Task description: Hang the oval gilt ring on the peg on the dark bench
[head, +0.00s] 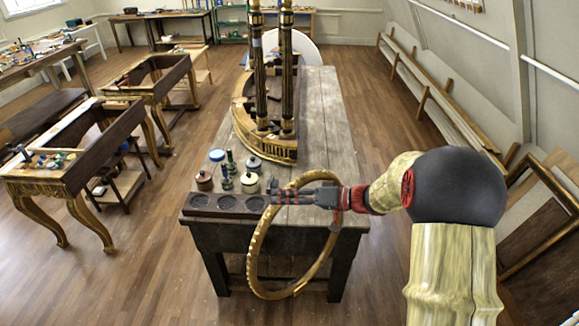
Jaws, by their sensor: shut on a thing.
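The oval gilt ring (253,245) hangs upright from my gripper (277,197) at the near end of the dark bench (213,237). My gripper comes in from the right, across the ring's opening, and is shut on the ring's upper left side. The ring's lower part shows in front of the bench's near face, below the top. I cannot make out the peg on the bench; my gripper and the ring cover part of the near edge.
A dark tray with round wells (201,201) lies at the near left corner, with several jars (249,182) behind it. A gilt console piece with tall columns (260,150) stands farther back. The bench top's right side is clear.

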